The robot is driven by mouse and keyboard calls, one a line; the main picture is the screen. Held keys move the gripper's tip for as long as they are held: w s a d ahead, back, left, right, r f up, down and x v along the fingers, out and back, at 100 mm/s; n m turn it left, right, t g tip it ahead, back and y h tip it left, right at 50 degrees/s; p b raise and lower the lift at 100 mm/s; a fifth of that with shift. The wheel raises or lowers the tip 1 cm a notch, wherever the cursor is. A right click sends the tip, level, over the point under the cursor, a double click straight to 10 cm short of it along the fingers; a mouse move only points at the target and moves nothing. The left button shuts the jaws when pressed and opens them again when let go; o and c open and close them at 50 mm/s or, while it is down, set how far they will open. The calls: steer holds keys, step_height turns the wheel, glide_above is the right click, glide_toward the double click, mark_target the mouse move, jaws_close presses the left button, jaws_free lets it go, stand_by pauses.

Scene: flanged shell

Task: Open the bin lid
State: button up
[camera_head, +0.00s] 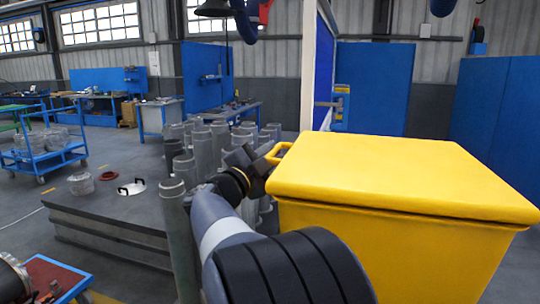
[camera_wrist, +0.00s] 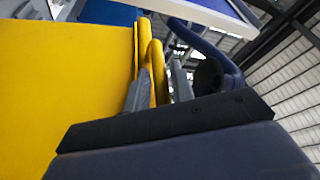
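The yellow bin (camera_head: 385,245) stands at the right in the head view. Its yellow lid (camera_head: 400,175) lies flat and looks closed, with a thin dark seam below its front edge. A yellow loop handle (camera_head: 278,153) sticks out from the lid's left side. My gripper (camera_head: 262,163) is at this handle. In the wrist view, the handle (camera_wrist: 158,72) runs between the two grey fingers of my gripper (camera_wrist: 160,88). The fingers are apart, one on each side of the bar. I cannot tell whether both press on it. The bin's yellow surface (camera_wrist: 65,85) fills the left.
Several grey metal cylinders (camera_head: 205,150) stand on a low platform (camera_head: 110,215) left of the bin. A blue cart (camera_head: 45,155) is farther left. A red-topped table (camera_head: 50,280) is at the lower left. Blue panels (camera_head: 372,90) stand behind the bin.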

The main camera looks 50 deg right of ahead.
jaws_close()
